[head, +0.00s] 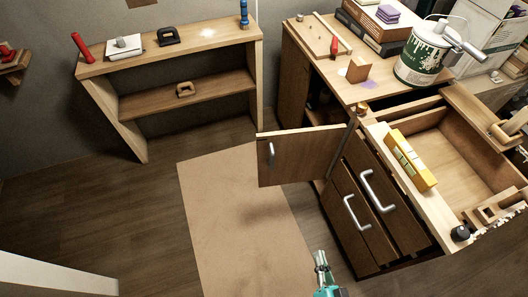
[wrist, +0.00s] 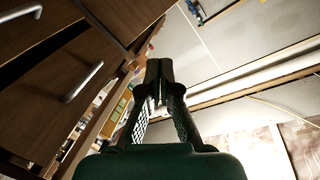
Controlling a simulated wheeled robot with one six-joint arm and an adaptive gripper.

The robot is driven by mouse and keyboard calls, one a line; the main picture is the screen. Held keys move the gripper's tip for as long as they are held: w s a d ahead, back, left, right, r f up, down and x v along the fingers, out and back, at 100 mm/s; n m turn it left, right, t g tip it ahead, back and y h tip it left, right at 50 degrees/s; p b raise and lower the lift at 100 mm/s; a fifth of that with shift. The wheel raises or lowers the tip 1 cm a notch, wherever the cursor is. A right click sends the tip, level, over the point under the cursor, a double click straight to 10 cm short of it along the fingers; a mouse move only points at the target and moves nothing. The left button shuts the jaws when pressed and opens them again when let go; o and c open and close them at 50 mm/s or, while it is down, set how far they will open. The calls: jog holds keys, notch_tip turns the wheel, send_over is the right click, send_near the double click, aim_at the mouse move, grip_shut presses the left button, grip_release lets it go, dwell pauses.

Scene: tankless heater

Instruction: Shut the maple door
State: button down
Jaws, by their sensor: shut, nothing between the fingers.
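A brown wooden door (head: 300,156) with a silver handle (head: 271,153) stands swung open from the dark wooden cabinet in the head view. It sticks out to the left over the floor, and I take it to be the maple door. The cabinet opening behind it is partly hidden. My gripper (head: 320,260) is low in the head view, in front of and below the open door and apart from it. In the wrist view my gripper (wrist: 160,75) has its fingers together and holds nothing. Wooden panels with a silver handle (wrist: 83,82) show at left there; I cannot tell which panels.
Two closed dark fronts with silver handles (head: 357,213) are right of the open door. An open drawer (head: 465,165) sticks out above them, with a yellow object (head: 411,160) on its edge. A tan mat (head: 235,215) lies on the floor. A shelf unit (head: 185,93) stands at back left.

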jog(key=w+a+f+m, duration=0.2)
jog(key=w+f, duration=0.1)
jog(key=w, duration=0.3)
jog(key=w+a+f+m, duration=0.2)
jog(key=w+m, duration=0.1)
jog(key=w, duration=0.3)
jog(key=m+t, duration=0.1)
jog(key=m, duration=0.4)
send_near(262, 146)
jog(key=w, duration=0.7)
jog(key=shift+w+a, duration=0.1)
jog(key=shift+a, duration=0.1)
